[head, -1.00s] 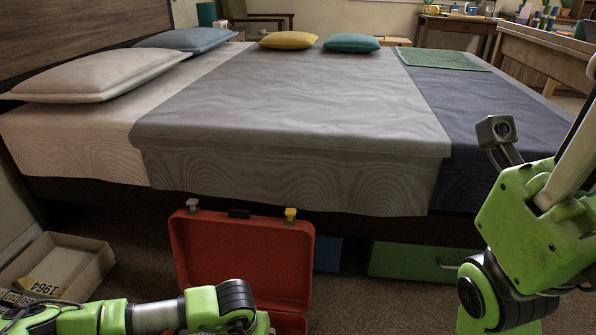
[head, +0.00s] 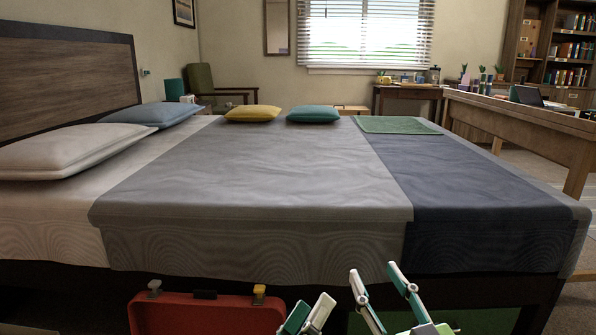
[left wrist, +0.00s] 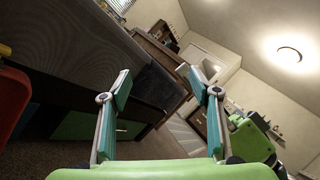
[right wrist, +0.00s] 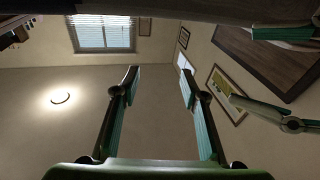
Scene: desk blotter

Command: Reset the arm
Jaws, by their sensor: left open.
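In the head view my left gripper (head: 316,303) is at the bottom centre, in front of the bed. The left wrist view shows its two fingers (left wrist: 156,76) wide apart with nothing between them. My right gripper (head: 374,272) is just to the right, fingers pointing up and apart. In the right wrist view its fingers (right wrist: 158,75) are also apart and empty, facing the ceiling and wall. Fingers of my left gripper show at the right of that view. Both arms are mostly below the head view.
The bed (head: 270,190) fills the middle ahead. A red suitcase (head: 207,313) with its lid raised stands at its near side, left of my grippers. A green box (left wrist: 95,126) sits under the bed. A wooden desk (head: 530,127) stands at the right.

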